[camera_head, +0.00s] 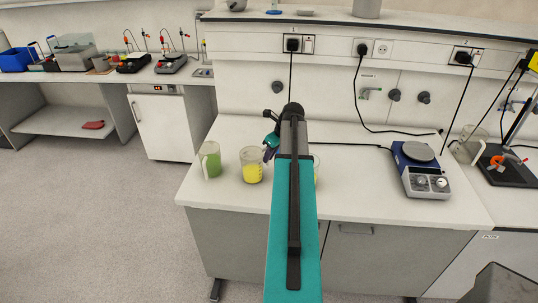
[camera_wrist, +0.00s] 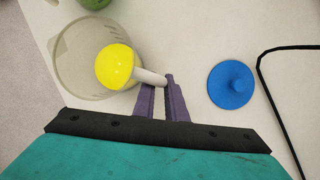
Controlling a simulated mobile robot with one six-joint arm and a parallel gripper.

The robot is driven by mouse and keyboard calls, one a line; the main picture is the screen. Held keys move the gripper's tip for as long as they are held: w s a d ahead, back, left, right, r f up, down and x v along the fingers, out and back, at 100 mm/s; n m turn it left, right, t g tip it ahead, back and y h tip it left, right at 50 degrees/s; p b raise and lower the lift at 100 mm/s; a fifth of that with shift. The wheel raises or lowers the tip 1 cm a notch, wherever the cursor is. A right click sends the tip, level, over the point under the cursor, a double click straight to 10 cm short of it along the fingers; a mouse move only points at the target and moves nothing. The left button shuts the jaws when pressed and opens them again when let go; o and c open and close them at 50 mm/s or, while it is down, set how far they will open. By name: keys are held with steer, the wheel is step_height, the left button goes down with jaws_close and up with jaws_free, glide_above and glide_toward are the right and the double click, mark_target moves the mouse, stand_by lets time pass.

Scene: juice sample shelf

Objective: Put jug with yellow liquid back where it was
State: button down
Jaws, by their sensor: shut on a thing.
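The jug with yellow liquid (camera_head: 252,170) is at the front left of the white bench in the head view. It also shows from above in the wrist view (camera_wrist: 117,66), as a clear rim around a yellow round, with a pale handle. My gripper (camera_head: 269,150) is at its upper right side. In the wrist view my purple jaws (camera_wrist: 163,80) are shut on the handle. The jug looks upright; I cannot tell whether its base touches the bench.
A jug with green liquid (camera_head: 211,161) stands just left. Another yellow vessel (camera_head: 316,168) is mostly hidden behind my arm. A blue hotplate (camera_head: 421,170) stands right; bench between is clear.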

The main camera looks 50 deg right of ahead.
steer(key=shift+f, duration=0.15)
steer(key=c, duration=1.8)
jaws_free()
steer(key=shift+r, duration=0.2)
steer(key=b+v, duration=0.3)
steer(key=v, duration=0.9)
steer(key=shift+f, duration=0.1)
